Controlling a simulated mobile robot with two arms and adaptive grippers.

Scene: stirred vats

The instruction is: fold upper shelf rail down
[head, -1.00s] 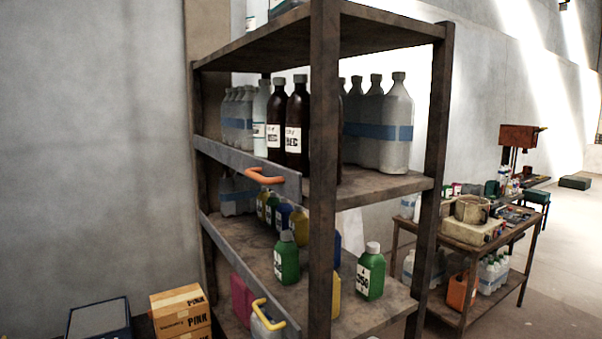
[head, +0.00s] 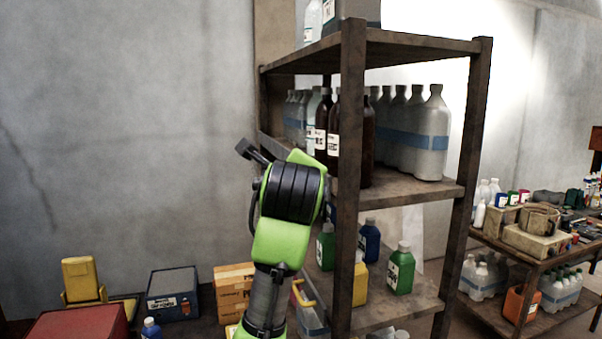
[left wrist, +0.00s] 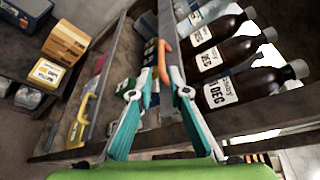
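The upper shelf rail (head: 271,149) is a grey metal strip across the front of the bottle shelf. In the head view my green and black left arm hides most of it, with its orange handle. In the left wrist view the rail (left wrist: 167,18) runs upright, and the orange handle (left wrist: 162,60) stands between my left gripper's teal fingertips (left wrist: 163,76). The fingers are apart, one on each side of the handle. I cannot tell whether they touch it. Brown bottles (left wrist: 213,60) stand close behind the rail. My right gripper is not in view.
The rusty shelf post (head: 348,180) stands just right of my left arm. Green bottles (head: 400,270) stand on the lower shelf.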

